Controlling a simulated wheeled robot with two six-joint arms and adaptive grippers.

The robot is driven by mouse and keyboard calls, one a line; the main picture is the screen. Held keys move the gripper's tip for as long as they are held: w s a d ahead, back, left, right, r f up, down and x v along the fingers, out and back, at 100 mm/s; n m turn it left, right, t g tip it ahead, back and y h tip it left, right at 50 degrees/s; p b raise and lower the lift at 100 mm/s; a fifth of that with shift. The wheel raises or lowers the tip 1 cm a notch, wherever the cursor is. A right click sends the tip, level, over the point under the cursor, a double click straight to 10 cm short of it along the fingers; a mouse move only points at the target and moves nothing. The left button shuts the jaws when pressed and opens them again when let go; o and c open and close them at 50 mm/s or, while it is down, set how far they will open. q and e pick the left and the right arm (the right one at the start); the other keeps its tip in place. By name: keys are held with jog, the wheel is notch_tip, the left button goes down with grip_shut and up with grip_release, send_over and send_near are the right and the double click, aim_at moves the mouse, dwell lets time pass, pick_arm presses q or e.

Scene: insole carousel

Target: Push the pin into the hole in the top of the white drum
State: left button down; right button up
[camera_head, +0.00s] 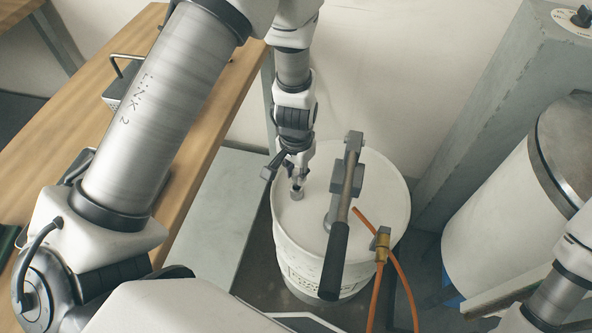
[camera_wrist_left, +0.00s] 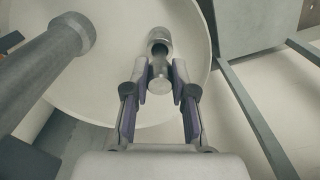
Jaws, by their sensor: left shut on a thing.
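The white drum (camera_head: 380,195) stands upright in the middle of the head view, and its pale lid (camera_wrist_left: 105,95) fills much of the left wrist view. A short metal collar with a dark opening (camera_wrist_left: 159,41) sits on the lid near its edge. My left gripper (camera_head: 297,180) reaches down over the lid's left part. In the left wrist view its fingers (camera_wrist_left: 162,84) are shut on the pin (camera_wrist_left: 159,86), a small grey metal piece with a round head. The pin's far end is at the collar's opening; how deep it sits I cannot tell. My right gripper is out of view.
A lever with a black grip (camera_head: 335,262) stands on the lid right of my left gripper. An orange hose (camera_head: 401,279) with a brass fitting hangs at the drum's front. A wooden table (camera_head: 62,125) is at left; a grey pillar (camera_head: 475,130) and white tank (camera_head: 500,215) at right.

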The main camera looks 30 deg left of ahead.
aim_at(295, 182)
pick_arm(q)
jog(key=shift+f+b, duration=0.95)
jog(key=shift+f, duration=0.3)
jog(key=shift+s+f+b, duration=0.15)
jog(key=shift+f+b, duration=0.55)
jog(key=shift+f, duration=0.1)
jog(key=c, duration=0.9)
grip_release()
jog(key=shift+a, duration=0.15)
jog(key=r, duration=0.8)
jog(key=shift+s+a, duration=0.15)
jog(key=shift+s, duration=0.05)
